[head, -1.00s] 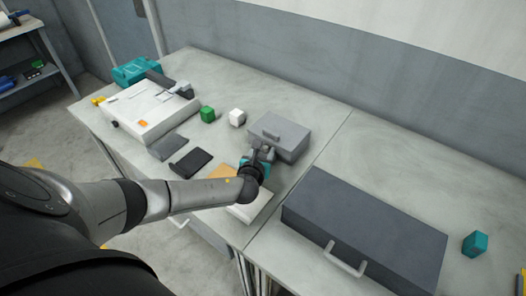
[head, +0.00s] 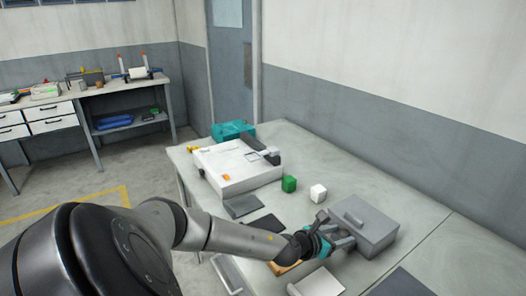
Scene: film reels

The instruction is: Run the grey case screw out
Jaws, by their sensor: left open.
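The grey case (head: 372,233) stands on the table at the right, with a handle (head: 353,217) on its lid. My left gripper (head: 341,233) is at the case's near left side, its teal-marked wrist behind it. Its jaws are open, close to the case wall; I cannot tell whether they touch it. I cannot make out the screw; the gripper covers part of that side. My right gripper is not in view.
A white machine (head: 237,171) and a teal box (head: 233,130) are farther left. Dark flat pieces (head: 241,206) lie nearer. The tabletop behind the cubes is clear.

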